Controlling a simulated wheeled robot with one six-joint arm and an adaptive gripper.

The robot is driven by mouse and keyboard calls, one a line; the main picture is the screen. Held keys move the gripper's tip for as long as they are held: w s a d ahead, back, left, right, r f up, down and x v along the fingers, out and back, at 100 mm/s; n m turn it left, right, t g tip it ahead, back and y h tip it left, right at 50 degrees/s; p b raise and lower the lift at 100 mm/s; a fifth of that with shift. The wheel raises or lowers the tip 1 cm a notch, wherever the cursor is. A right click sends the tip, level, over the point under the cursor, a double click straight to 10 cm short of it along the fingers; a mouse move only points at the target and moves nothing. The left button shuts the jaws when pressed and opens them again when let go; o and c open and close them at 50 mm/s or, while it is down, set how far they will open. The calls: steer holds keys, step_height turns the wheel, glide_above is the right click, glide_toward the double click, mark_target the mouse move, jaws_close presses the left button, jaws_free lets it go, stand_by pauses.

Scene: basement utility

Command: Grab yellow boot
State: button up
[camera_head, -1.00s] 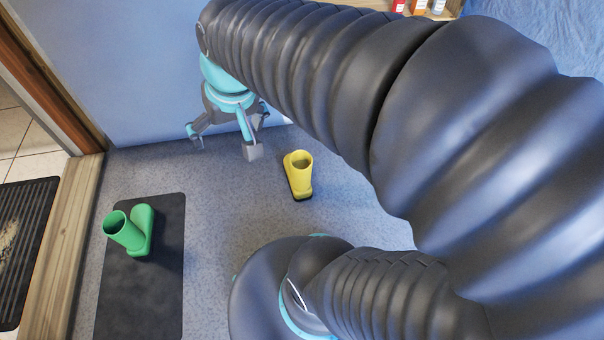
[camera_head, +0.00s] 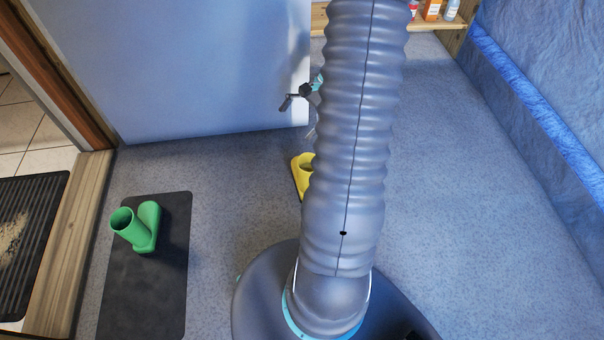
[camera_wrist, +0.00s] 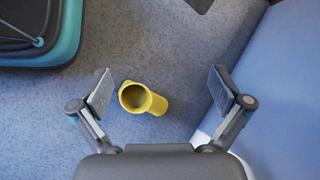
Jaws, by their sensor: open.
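The yellow boot (camera_head: 302,174) stands on the grey floor in the head view, its right part hidden behind my arm. The wrist view shows the yellow boot (camera_wrist: 143,98) from above, its round opening up and its toe pointing right. My gripper (camera_wrist: 158,84) is open and empty, with one finger on each side of the boot in that picture. The fingers look apart from the boot, and the gripper seems to be above it. In the head view, my gripper (camera_head: 305,97) is mostly hidden behind my arm, with one finger showing.
A green boot (camera_head: 137,228) is on a dark mat (camera_head: 140,300) at the left. A blue-grey panel (camera_head: 190,70) stands behind the yellow boot. A low wooden shelf (camera_head: 455,38) with bottles is at the back right. The floor at right is clear.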

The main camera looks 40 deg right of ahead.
steer(key=s+d+f+m+t+y, duration=0.25)
steer(key=d+f+m, duration=0.25)
steer(key=d+f, duration=0.5)
steer(key=m+t, duration=0.5)
steer(key=m, duration=0.1)
glide_toward(301, 169)
steer(key=s+d+f, duration=0.2)
steer(key=d+f, duration=0.1)
steer(key=d, duration=0.2)
steer(key=shift+h, duration=0.35)
steer(key=shift+f+x, duration=0.15)
steer(key=shift+x, duration=2.25)
steer(key=shift+f+x, duration=0.2)
steer(key=shift+x, duration=2.15)
steer(key=shift+f+x, duration=0.15)
steer(key=shift+x, duration=2.25)
steer(key=shift+s+d, duration=0.1)
steer(key=shift+d, duration=0.15)
jaws_close()
